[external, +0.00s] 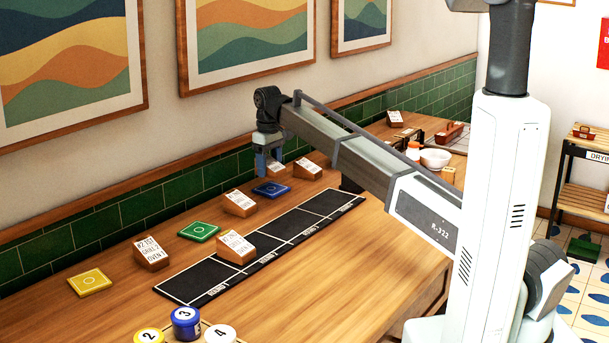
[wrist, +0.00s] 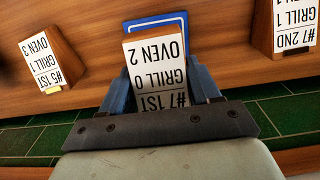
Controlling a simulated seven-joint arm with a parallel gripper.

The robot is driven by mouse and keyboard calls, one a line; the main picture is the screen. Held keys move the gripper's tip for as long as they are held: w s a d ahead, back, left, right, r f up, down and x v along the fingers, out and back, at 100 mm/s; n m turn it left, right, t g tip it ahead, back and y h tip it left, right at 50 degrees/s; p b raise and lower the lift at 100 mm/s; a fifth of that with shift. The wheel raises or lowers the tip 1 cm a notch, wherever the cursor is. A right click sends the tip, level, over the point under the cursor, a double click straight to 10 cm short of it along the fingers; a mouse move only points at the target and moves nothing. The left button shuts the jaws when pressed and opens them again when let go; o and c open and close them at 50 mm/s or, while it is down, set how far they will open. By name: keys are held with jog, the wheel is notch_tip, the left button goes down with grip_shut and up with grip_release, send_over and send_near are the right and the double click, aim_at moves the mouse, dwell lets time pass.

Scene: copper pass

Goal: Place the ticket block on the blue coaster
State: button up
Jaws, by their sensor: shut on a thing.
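The ticket block (wrist: 155,75), wooden with a white card reading "#7 1ST, GRILL 0, OVEN 2", is between the blue fingers of my gripper (wrist: 157,92). My gripper (external: 266,163) is shut on it; in the external view only a bit of the block (external: 277,169) shows past the fingers. The blue coaster (external: 271,189) lies on the counter just below the gripper. In the wrist view the blue coaster (wrist: 158,17) shows past the block's end, and the rest of it is hidden. I cannot tell whether block and coaster touch.
Ticket blocks stand on both sides, one left (external: 240,203) and one right (external: 307,169). A green coaster (external: 199,231) and a yellow coaster (external: 89,282) lie further left. A black sectioned mat (external: 187,289) runs along the counter in front. The tiled wall (external: 172,190) is close behind.

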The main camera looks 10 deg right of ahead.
aim_at(269, 177)
jog(key=shift+f, duration=2.05)
jog(key=o, duration=1.1)
jog(key=shift+f, duration=0.1)
notch_tip(269, 177, up, 12)
jog(key=shift+r, duration=0.15)
